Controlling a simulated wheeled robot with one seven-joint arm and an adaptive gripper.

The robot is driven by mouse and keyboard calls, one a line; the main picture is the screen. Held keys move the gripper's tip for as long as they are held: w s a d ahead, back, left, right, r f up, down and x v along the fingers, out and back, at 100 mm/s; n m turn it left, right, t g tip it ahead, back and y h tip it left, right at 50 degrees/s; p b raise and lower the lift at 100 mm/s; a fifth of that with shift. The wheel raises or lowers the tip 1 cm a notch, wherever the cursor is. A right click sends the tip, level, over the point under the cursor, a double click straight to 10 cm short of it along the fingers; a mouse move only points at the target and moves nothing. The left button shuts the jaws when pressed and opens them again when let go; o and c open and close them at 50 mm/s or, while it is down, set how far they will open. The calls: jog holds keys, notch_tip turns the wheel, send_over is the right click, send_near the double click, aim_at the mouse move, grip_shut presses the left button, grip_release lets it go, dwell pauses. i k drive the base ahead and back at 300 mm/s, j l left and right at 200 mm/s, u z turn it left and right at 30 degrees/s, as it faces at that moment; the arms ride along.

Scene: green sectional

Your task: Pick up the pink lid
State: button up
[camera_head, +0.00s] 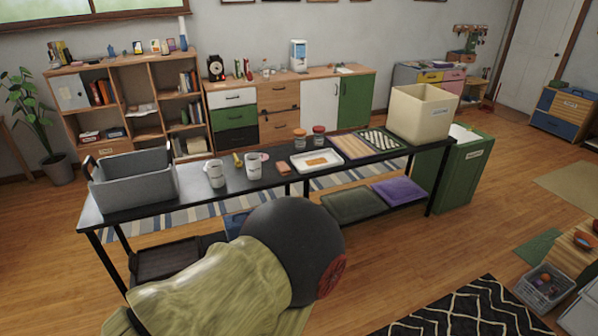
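A small flat pink piece, which looks like the pink lid (264,157), lies on the black table (220,182) just behind and right of a white cup (252,165). The cup hides part of it, and it is too small to make out its details. Two small jars with reddish lids stand farther back on the table, a left one (300,139) and a right one (319,136). My gripper is not in view.
A second cup (215,174) and a grey bin (135,186) stand left of the pink piece. A yellow object (238,160) and a brown block (283,168) lie near it. A white tray (331,166), striped boards and a cream box (422,116) stand to the right.

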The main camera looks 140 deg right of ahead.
aim_at(263, 158)
jog(key=z, duration=4.45)
jog(key=i+j+z, duration=0.25)
jog(key=j, duration=0.15)
jog(key=i+j+z, duration=0.1)
jog(key=j, duration=0.3)
jog(key=i+j+z, duration=0.1)
jog(key=i+j, duration=0.15)
jog(key=j, duration=0.15)
jog(key=i+u, duration=0.15)
jog(key=u, duration=0.3)
jog(key=i+l+u, duration=0.15)
jog(key=u, duration=0.3)
jog(key=i+l+u, duration=0.1)
jog(key=i+l, duration=0.15)
jog(key=i+l+u, duration=0.1)
jog(key=i+l, duration=0.15)
jog(key=l, duration=0.2)
jog(key=i+l, duration=0.25)
jog(key=i+l+u, duration=0.15)
jog(key=l, duration=0.35)
jog(key=i+l+u, duration=0.1)
jog(key=i+l, duration=0.2)
jog(key=i+l+u, duration=0.1)
jog(key=l, duration=0.4)
jog(key=i, duration=0.1)
